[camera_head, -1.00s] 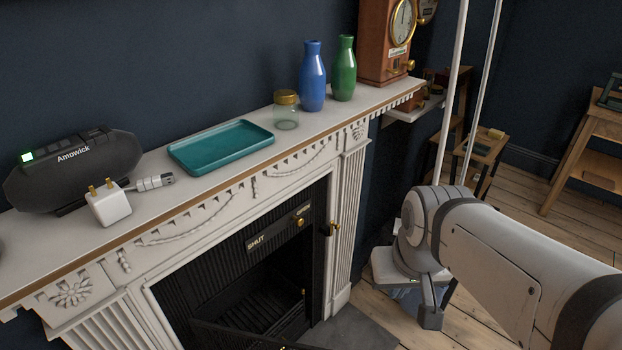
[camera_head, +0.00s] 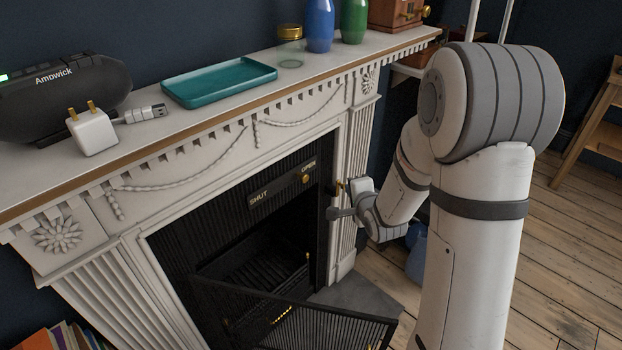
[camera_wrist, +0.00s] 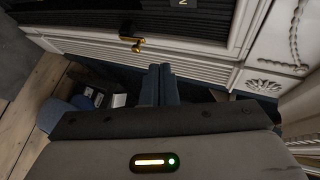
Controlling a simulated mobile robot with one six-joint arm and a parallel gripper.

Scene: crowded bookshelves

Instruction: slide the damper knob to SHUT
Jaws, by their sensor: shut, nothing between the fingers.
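The damper plate (camera_head: 283,184) is a dark strip under the mantel, with SHUT at its left end and OPEN at its right. The small brass damper knob (camera_head: 306,179) sits at the OPEN end. My gripper (camera_head: 332,214) is right of and below the knob, beside the fireplace's right pillar and apart from the knob. In the wrist view my gripper's fingers (camera_wrist: 160,84) are together and empty. The plate's end with a letter (camera_wrist: 183,3) shows at the top edge there; the knob is not visible in that view.
A brass hook (camera_wrist: 132,42) is on the fireplace's right side, near my fingers; it also shows in the head view (camera_head: 338,188). A black mesh fire screen (camera_head: 290,315) stands low in front. The mantel holds a teal tray (camera_head: 218,84), a white plug (camera_head: 92,133) and a speaker (camera_head: 65,95).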

